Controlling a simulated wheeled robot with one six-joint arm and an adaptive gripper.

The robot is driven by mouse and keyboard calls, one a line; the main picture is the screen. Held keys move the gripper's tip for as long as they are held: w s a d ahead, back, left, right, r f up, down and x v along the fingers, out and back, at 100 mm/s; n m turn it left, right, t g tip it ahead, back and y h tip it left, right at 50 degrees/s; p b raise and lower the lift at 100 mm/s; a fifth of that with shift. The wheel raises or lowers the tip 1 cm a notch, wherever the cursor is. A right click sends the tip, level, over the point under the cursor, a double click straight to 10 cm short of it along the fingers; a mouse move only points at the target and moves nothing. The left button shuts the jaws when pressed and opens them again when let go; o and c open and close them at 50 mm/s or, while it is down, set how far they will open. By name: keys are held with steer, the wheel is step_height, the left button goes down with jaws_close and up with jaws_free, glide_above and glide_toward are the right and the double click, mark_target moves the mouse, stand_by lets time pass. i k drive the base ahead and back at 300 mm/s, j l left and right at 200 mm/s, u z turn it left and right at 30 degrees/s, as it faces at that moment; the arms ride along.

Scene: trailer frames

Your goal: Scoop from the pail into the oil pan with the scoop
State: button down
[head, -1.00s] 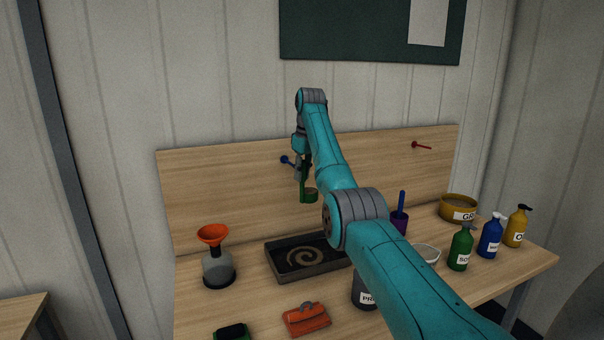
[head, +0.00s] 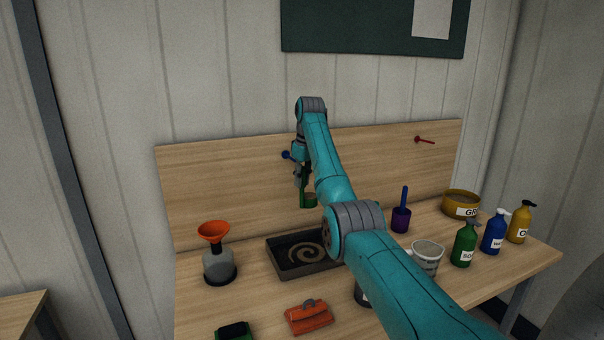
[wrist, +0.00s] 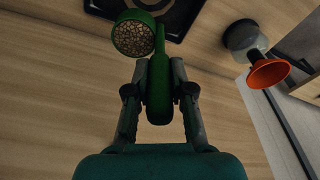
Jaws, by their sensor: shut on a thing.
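My gripper (head: 301,176) is shut on the handle of a green scoop (head: 309,200). In the wrist view my gripper (wrist: 159,92) pinches the handle, and the scoop's round cup (wrist: 133,38) shows speckled tan material inside. The scoop is in the air, in front of the back panel and above the bench. The black oil pan (head: 277,262) lies on the bench below it, with a tan spiral on its floor. Its edge shows at the top of the wrist view (wrist: 178,33). A pale grey pail (head: 427,262) stands right of my arm, partly hidden by it.
A flask with an orange funnel (head: 213,233) stands left of the pan. An orange bag-like item (head: 308,319) lies in front. A dark container is mostly behind my arm.

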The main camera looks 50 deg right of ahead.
mark_target(293, 255)
steer(key=i+j+z, duration=0.2)
steer(key=j+z, duration=0.15)
steer(key=j, duration=0.15)
steer(key=i+j+z, duration=0.1)
steer(key=j+z, duration=0.65)
steer(key=j, duration=0.3)
